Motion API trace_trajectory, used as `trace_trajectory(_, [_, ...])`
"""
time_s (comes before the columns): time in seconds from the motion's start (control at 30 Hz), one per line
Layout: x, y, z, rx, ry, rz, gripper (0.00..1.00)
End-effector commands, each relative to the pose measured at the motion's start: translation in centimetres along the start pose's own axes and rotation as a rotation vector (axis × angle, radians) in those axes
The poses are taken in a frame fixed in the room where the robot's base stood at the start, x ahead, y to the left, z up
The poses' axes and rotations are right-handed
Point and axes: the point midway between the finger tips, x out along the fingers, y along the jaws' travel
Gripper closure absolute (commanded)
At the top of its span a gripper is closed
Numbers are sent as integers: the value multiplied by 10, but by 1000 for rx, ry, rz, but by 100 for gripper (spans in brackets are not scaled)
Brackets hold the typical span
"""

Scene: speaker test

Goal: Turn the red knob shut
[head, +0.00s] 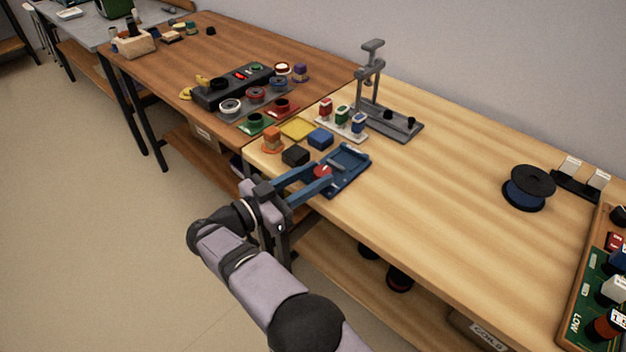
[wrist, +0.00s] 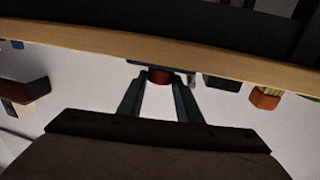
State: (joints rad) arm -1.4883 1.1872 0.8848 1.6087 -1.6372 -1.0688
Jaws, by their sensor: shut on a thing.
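The red knob (head: 322,171) sits at the near left corner of a blue tray-like fixture (head: 350,160) on the light wood table. In the wrist view the red knob (wrist: 160,77) shows between the fingertips. My gripper (head: 318,180) reaches in from the table's front edge with its two blue-grey fingers on either side of the knob, shut on it. In the wrist view my gripper (wrist: 160,80) also has a fingertip at each side of the knob. The knob's turn angle cannot be told from these views.
A black block (head: 295,156), a blue block (head: 320,138) and an orange piece (head: 271,140) lie left of the fixture. Behind stands a grey press stand (head: 372,85). A dark spool (head: 528,187) is further right. The table's middle is clear.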

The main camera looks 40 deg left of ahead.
Motion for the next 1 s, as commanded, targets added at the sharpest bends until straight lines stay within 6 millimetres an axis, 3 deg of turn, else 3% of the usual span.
trace_trajectory(0.7, [1,-1,-2,2,4,34,91])
trace_trajectory(0.73, [1,-1,-2,2,5,34,61])
trace_trajectory(1.0, [1,-1,-1,1,2,33,60])
